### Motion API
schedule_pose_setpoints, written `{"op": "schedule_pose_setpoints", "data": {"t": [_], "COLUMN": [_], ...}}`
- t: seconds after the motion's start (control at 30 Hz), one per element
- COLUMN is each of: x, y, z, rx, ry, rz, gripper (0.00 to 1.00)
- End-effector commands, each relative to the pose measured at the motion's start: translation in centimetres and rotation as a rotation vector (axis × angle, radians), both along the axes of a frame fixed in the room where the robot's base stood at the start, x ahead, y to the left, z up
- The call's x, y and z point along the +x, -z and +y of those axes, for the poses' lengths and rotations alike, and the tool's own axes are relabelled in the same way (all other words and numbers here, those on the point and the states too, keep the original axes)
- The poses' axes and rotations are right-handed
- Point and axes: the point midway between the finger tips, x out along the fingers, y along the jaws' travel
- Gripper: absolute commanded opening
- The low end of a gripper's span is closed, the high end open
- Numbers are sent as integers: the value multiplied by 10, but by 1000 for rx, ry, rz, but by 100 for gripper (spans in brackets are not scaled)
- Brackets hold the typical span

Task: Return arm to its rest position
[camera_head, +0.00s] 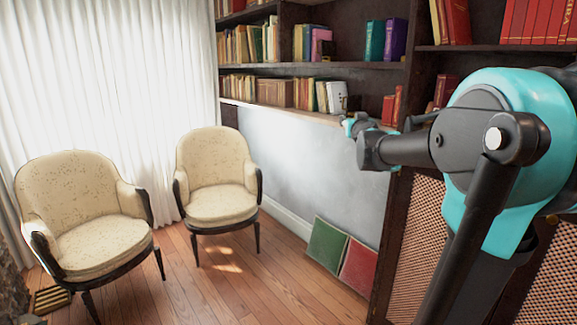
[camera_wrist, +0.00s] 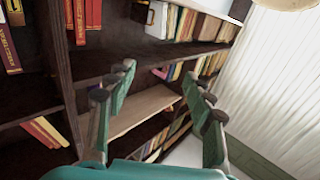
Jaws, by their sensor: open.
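My gripper (camera_head: 352,123) is at the end of my outstretched arm, in front of the lower shelf of the bookcase in the head view. In the wrist view its teal fingers with dark tips (camera_wrist: 162,90) stand wide apart, with nothing held between them. My arm reaches in from the right side of the head view. No teapot can be made out in either view.
A dark bookcase (camera_head: 345,72) with several books lines the back wall; a white object (camera_head: 337,97) stands on its shelf near my gripper. Two cream armchairs (camera_head: 215,170) (camera_head: 85,210) stand left. Green (camera_head: 326,245) and red (camera_head: 359,268) panels lean at the wall. Wooden floor is open between.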

Motion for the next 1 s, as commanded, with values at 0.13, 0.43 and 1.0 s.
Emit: {"op": "schedule_pose_setpoints", "data": {"t": [0.13,0.43,1.0], "x": [-45,-165,-381], "y": [83,248,427], "z": [47,84,36], "rx": [7,23,43], "ry": [-173,-306,-63], "rz": [169,595,1201], "gripper": [53,53,53]}}
